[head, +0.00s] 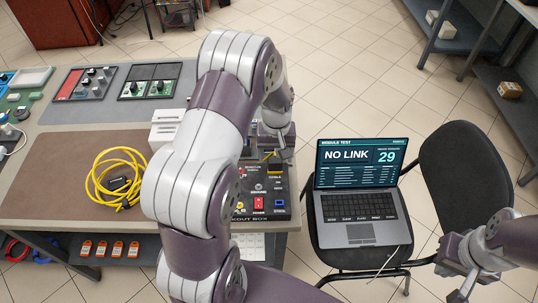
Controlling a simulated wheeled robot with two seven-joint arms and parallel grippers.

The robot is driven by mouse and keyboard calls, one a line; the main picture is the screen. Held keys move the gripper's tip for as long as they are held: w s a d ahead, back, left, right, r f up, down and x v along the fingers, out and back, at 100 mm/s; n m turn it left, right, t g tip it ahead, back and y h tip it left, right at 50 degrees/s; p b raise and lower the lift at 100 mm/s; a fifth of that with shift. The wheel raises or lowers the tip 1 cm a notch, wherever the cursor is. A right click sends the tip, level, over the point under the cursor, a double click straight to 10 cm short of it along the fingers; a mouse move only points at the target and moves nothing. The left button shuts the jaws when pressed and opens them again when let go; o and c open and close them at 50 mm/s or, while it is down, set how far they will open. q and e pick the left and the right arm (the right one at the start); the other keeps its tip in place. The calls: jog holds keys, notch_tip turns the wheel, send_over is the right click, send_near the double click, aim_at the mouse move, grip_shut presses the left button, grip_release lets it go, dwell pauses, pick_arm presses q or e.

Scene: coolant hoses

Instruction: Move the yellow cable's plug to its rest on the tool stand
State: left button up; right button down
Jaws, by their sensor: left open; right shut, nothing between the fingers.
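The yellow cable (103,169) lies coiled on the brown mat at the left of the bench. A dark piece (119,186) lies within the coil; I cannot tell whether it is the plug. My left gripper (279,150) is open, low over the back of a black panel box (262,185) at the bench's right end. A small bit of yellow shows beside its fingers; I cannot tell what it is. My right gripper (458,297) is shut and empty at the lower right, in front of the chair. I cannot make out the tool stand; my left arm hides part of the bench.
A laptop (360,205) reading "NO LINK 29" sits on a black chair (465,175) right of the bench. Two switch panels (84,83) (150,81) lie at the bench's back. Orange-tagged items (102,249) sit on the lower shelf. The brown mat (60,200) has bare room.

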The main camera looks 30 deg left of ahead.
aim_at(275, 160)
pick_arm(q)
notch_tip(275, 160, down, 4)
jog(key=shift+r+b, duration=0.1)
jog(key=shift+b, duration=0.6)
pick_arm(e)
notch_tip(275, 160, down, 2)
jog(key=shift+f, duration=0.1)
pick_arm(q)
jog(key=shift+p, duration=0.45)
pick_arm(e)
jog(key=shift+r, duration=0.5)
